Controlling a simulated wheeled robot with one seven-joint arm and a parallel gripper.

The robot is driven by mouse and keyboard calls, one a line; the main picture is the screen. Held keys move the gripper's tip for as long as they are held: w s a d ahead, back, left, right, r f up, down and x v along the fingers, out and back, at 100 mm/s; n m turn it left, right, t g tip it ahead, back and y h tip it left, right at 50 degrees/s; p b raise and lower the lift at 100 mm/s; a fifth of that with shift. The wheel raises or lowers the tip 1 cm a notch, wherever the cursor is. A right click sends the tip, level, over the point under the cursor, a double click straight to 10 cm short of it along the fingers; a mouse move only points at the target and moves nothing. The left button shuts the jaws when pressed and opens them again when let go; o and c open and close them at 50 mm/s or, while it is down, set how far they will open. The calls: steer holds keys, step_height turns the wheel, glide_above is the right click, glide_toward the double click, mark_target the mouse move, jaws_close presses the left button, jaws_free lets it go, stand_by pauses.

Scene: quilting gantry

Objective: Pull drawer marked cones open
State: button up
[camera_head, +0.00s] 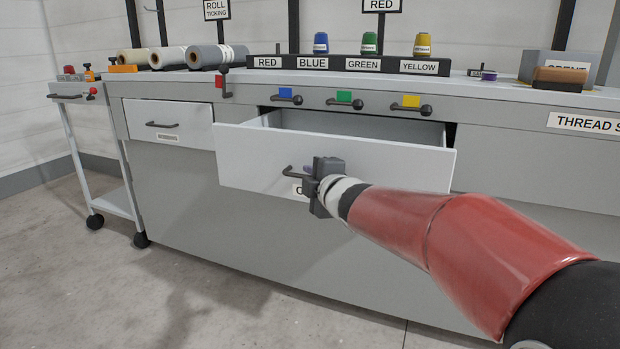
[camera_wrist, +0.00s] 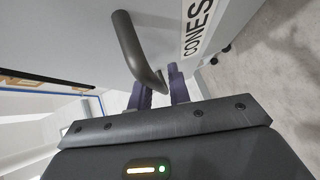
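The cones drawer (camera_head: 340,160) has a light grey front and stands pulled out of the bench, with its empty-looking inside partly showing. Its dark bar handle (camera_head: 290,172) is partly hidden by my gripper (camera_head: 312,168). In the wrist view, the handle (camera_wrist: 132,45) bends down between the two purple fingers of my gripper (camera_wrist: 160,88), which are closed around its end. The label "CONES" (camera_wrist: 197,28) shows on the drawer front beside the handle; in the head view my gripper mostly covers it.
A shut drawer (camera_head: 168,124) is to the left. Thread cones (camera_head: 369,43) stand behind a labelled rail. A wheeled cart (camera_head: 78,93) stands at the left. The floor (camera_head: 150,290) in front is clear.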

steer(key=shift+o, duration=1.1)
steer(key=p+v, duration=0.2)
steer(key=v, duration=0.5)
steer(key=shift+s, duration=0.35)
steer(key=shift+d, duration=0.1)
